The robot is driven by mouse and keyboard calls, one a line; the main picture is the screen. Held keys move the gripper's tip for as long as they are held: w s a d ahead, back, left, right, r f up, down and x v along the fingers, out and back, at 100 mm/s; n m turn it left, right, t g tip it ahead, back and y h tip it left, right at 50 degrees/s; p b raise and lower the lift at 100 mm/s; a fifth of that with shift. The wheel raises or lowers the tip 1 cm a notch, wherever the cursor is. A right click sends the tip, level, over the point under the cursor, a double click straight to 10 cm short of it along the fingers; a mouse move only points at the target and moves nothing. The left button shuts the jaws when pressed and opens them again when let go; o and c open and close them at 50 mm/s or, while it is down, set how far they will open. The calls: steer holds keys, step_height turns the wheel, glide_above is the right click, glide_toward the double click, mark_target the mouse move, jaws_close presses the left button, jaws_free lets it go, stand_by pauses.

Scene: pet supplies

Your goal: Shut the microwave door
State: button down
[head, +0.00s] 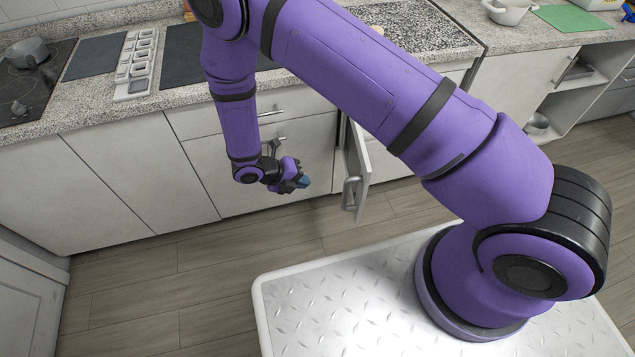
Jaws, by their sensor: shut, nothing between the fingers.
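A narrow white door (356,165) with a metal handle stands open, jutting out from the lower cabinet front near the middle of the head view. No microwave is plainly recognisable, and I cannot tell whether this door is part of one. My gripper (304,183) hangs in front of the lower cabinets, just left of this door and apart from it in the picture. Its fingers look small and dark, and it is shut and empty. My arm hides part of the counter and the cabinet front right of the door.
The granite counter (95,97) carries a cooktop (38,85) with a pot, dark mats and a grey-white tray (136,65). At right, an open cabinet (585,82) has shelves and a bowl (536,123). The wooden floor (180,275) between my base and the cabinets is clear.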

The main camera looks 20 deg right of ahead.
mark_target(344, 187)
steer(key=shift+d+r+x, duration=0.3)
steer(key=shift+r+x, duration=0.05)
steer(key=shift+x, duration=1.6)
steer(key=shift+d+r+x, duration=0.35)
steer(key=shift+x, duration=1.65)
steer(key=shift+d+r+x, duration=0.3)
steer(key=shift+r+x, duration=0.05)
steer(key=shift+x, duration=1.6)
steer(key=shift+d, duration=0.1)
